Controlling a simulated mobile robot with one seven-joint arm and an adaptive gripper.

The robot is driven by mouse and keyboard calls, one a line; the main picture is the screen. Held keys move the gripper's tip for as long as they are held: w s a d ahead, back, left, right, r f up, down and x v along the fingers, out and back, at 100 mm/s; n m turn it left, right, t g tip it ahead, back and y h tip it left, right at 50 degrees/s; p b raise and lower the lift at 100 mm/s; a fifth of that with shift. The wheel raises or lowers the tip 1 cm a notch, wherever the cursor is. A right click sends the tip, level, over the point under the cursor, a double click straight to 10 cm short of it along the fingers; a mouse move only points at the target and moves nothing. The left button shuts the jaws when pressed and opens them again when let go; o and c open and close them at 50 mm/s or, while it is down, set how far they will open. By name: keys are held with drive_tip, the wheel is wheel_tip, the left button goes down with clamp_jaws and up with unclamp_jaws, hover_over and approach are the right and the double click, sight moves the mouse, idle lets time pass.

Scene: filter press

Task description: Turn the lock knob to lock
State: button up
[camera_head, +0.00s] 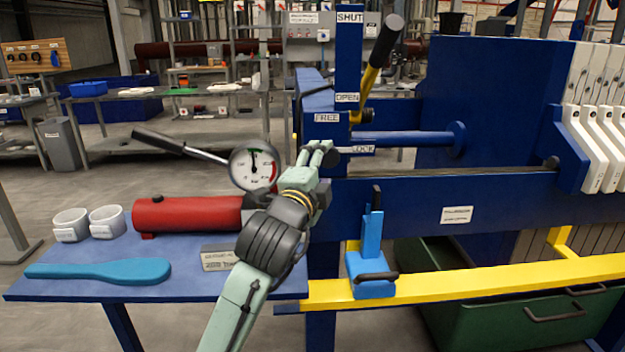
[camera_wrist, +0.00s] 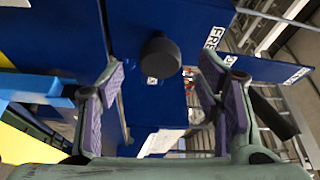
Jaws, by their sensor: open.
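The lock knob is a round black knob on the blue press frame. In the wrist view the knob (camera_wrist: 160,56) stands ahead of and between my fingertips; in the head view the knob (camera_head: 331,158) shows just right of my fingers. A FREE label (camera_head: 327,117) is above it and a LOCK label (camera_head: 363,149) is to its right. My gripper (camera_head: 318,152) is close to the knob and empty, its purple-padded fingers spread in the wrist view (camera_wrist: 162,72). I cannot tell whether a finger touches the knob.
A yellow-and-black lever (camera_head: 377,68) rises above the knob beside SHUT and OPEN labels. A pressure gauge (camera_head: 253,167) and red cylinder (camera_head: 187,214) are to the left. A light-blue handle block (camera_head: 371,262) and yellow rail (camera_head: 470,284) lie below right.

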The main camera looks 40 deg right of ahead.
drive_tip(key=v, duration=0.7)
idle(0.3)
